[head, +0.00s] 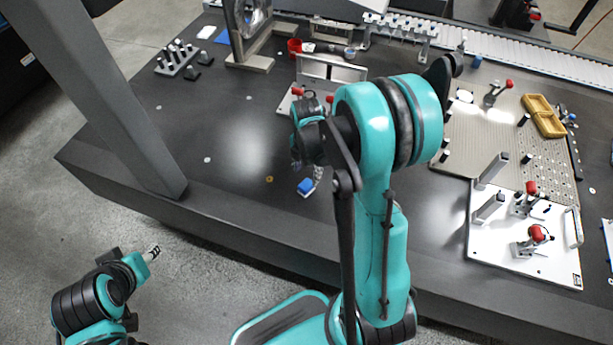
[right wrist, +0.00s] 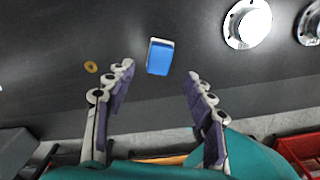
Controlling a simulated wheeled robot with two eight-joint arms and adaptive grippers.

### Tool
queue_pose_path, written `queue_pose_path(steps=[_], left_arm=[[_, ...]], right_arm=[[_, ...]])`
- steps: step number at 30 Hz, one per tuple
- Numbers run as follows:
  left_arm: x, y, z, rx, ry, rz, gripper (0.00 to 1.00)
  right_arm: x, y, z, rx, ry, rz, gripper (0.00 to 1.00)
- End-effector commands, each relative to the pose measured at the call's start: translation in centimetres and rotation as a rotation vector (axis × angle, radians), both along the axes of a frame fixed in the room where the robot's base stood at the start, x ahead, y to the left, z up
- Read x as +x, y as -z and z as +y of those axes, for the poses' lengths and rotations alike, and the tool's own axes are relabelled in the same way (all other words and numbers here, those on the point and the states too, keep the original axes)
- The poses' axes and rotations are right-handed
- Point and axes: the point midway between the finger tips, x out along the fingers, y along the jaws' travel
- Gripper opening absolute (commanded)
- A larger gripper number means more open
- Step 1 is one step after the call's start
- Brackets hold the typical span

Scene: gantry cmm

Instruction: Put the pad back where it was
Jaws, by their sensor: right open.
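A small blue-topped block with a pale edge, which looks like the pad (head: 306,187), lies on the dark table near its front edge. In the right wrist view the pad (right wrist: 160,57) sits just beyond the fingertips, roughly centred between them and apart from both. My right gripper (head: 307,169) points down close to the pad; its fingers (right wrist: 160,72) are spread with nothing between them. In the head view my right arm hides part of this gripper. My left gripper (head: 152,253) is low at the left, off the table; its finger opening is too small to judge.
A brass ring (head: 269,179) lies left of the pad. Round metal flanges (right wrist: 247,24) lie to the right in the wrist view. A flat blue piece (head: 222,37) lies at the back left. A white fixture plate (head: 505,250) with red-tipped clamps is right. The table left of the pad is mostly clear.

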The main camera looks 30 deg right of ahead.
Motion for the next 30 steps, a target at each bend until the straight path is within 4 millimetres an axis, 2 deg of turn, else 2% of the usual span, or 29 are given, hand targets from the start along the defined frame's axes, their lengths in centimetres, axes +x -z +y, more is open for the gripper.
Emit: queue_pose_path(steps=[1,3,9,13,17,21,25,30], left_arm=[[0.0,-0.7,0.0,0.0,0.0,0.0,0.45],[0.0,-1.1,0.0,0.0,0.0,0.0,0.45],[0.0,-1.6,0.0,0.0,0.0,0.0,0.45],[0.0,-1.6,0.0,0.0,0.0,0.0,0.45],[0.0,-1.6,0.0,0.0,0.0,0.0,0.45],[0.0,-1.6,0.0,0.0,0.0,0.0,0.45],[0.0,-1.6,0.0,0.0,0.0,0.0,0.45],[0.0,-1.6,0.0,0.0,0.0,0.0,0.45]], right_arm=[[0.0,-1.4,0.0,0.0,0.0,0.0,0.54],[0.0,-2.5,0.0,0.0,0.0,0.0,0.54],[0.0,-4.3,0.1,-0.001,0.01,-0.003,0.54],[-0.6,-6.3,1.0,-0.006,0.133,-0.045,0.54],[-2.0,-9.8,3.0,0.005,0.417,-0.144,0.54],[-4.2,-13.5,5.5,0.076,0.798,-0.27,0.54],[-6.6,-15.9,7.5,0.199,1.149,-0.365,0.54],[-9.4,-17.4,9.5,0.4,1.533,-0.426,0.54]])
